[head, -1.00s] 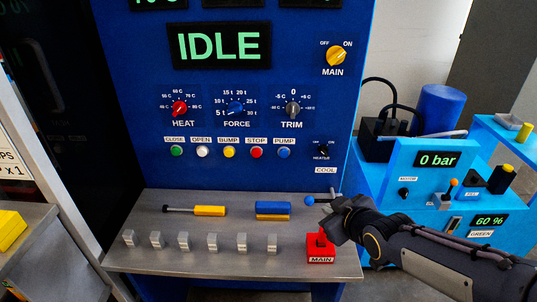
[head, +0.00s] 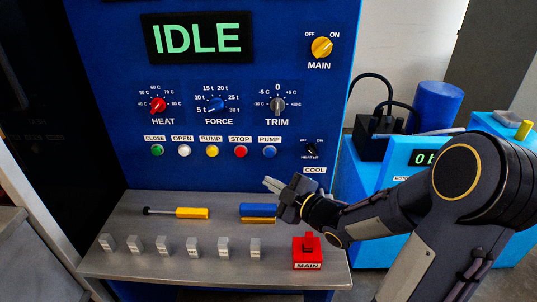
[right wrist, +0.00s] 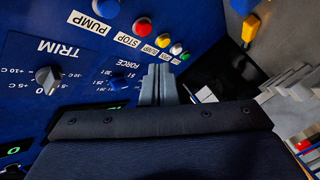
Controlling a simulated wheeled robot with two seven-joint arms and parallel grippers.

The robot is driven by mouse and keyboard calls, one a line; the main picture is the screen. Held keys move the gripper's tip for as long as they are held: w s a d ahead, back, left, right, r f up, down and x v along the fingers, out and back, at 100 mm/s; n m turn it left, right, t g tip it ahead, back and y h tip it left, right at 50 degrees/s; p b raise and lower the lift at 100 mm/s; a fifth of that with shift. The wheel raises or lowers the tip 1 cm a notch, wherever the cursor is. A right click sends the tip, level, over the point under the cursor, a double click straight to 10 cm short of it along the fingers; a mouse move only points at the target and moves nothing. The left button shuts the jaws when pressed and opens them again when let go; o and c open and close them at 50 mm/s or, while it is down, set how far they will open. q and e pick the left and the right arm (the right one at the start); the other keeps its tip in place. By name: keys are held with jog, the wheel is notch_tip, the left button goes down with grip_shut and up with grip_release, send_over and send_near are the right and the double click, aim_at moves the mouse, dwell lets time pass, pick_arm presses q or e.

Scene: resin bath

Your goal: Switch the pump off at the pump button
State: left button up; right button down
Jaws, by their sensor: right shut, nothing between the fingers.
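The blue pump button (head: 270,152) is at the right end of a row of buttons on the blue panel, under a "PUMP" label. In the right wrist view the pump button (right wrist: 106,8) is at the top edge, left of the fingertips. My right gripper (head: 270,184) is shut and empty, below the pump button and in front of the panel. In the right wrist view its shut fingers (right wrist: 158,72) point toward the button row. Whether the fingers touch the panel cannot be told. My left gripper is not in view.
The red stop button (head: 241,152) is just left of the pump button. A heater switch (head: 311,149) is to the right.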

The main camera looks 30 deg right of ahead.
aim_at(270, 152)
jog(key=shift+w+d+p, duration=0.3)
jog(key=shift+w+d, duration=0.45)
jog(key=shift+w, duration=0.5)
jog(key=shift+w+d+p, duration=0.25)
jog(key=shift+w+d, duration=0.55)
jog(key=shift+w, duration=0.4)
jog(key=shift+w+d+p, duration=0.3)
jog(key=shift+w+d, duration=0.45)
jog(key=shift+w, duration=0.5)
jog(key=shift+w+d, duration=0.25)
jog(key=shift+w, duration=0.1)
